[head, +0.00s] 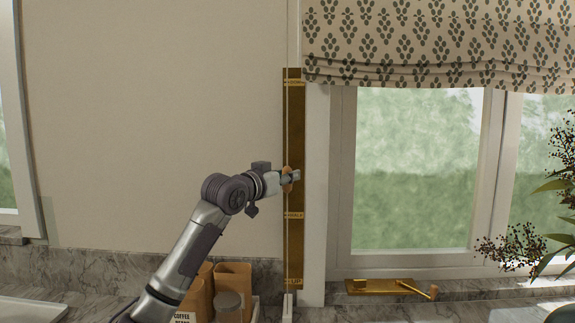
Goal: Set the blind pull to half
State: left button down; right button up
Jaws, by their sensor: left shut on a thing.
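The patterned blind (430,45) hangs over the top part of the window. A brass strip (293,120) runs down the wall left of the window frame. It bears a mark that reads HALF (293,215) and a lower one that reads UP (293,281); a mark near its top is too small to read. A thin pull cord runs down along the strip. My left gripper (291,178) is shut on the wooden pull (286,171), which is mostly hidden by the fingers. The pull is above the HALF mark. My right gripper is not in view.
A brass piece with a crank-like handle (392,287) lies on the window sill. A dark-leaved plant (555,220) is at the right edge.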

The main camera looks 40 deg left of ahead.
pick_arm(q)
notch_tip(320, 180, down, 13)
jog(key=b, duration=0.6)
jog(key=shift+b, duration=0.4)
jog(key=shift+f, duration=0.1)
jog(key=c, duration=0.9)
grip_release()
jog(key=shift+s, duration=0.1)
jog(key=s, duration=0.4)
jog(key=s+d, duration=0.1)
jog(key=s, duration=0.7)
jog(key=shift+d, duration=0.2)
